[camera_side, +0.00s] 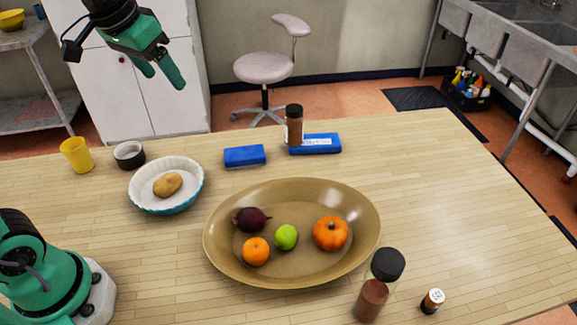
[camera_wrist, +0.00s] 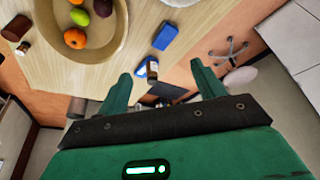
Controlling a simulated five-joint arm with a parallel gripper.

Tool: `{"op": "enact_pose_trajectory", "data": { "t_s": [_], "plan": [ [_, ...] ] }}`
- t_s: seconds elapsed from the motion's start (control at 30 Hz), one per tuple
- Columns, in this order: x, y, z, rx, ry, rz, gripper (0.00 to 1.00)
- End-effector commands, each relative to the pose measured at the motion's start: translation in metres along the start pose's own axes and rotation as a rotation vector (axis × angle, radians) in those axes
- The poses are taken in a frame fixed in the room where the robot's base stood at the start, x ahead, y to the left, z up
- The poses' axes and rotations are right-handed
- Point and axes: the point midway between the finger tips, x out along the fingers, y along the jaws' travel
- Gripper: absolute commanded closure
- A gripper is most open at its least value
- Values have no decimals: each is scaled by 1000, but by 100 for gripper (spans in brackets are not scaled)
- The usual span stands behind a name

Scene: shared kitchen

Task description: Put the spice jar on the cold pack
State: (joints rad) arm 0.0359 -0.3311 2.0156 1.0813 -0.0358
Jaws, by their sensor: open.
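The spice jar (camera_side: 294,128) is a brown, labelled jar with a black cap. It stands upright, and its base appears to rest on the left part of the blue cold pack (camera_side: 328,149), which has a white label. In the wrist view the jar (camera_wrist: 152,71) shows between my fingers with a bit of blue beside it; most of the pack is hidden there. My gripper (camera_side: 163,77) is open and empty, high above the table's far side, well left of the jar in the side view. It also shows in the wrist view (camera_wrist: 161,71).
A plain blue block (camera_side: 245,156) lies left of the pack. A large oval bowl (camera_side: 222,262) of produce fills the table's middle. A white dish (camera_side: 143,192) with a potato, a yellow cup (camera_side: 76,154), a larger jar (camera_side: 372,297) and a small bottle (camera_side: 432,301) stand around.

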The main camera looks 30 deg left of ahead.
Motion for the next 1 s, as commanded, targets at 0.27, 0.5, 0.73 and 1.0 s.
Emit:
{"op": "enact_pose_trajectory", "data": {
  "t_s": [0.27,0.5,0.73,1.0],
  "plan": [
    [9,-8,73,0,67,-7,32],
    [25,-12,116,3,106,-12,32],
    [30,-13,128,3,117,-13,32],
    [30,-12,127,4,116,-13,16]
  ]
}}
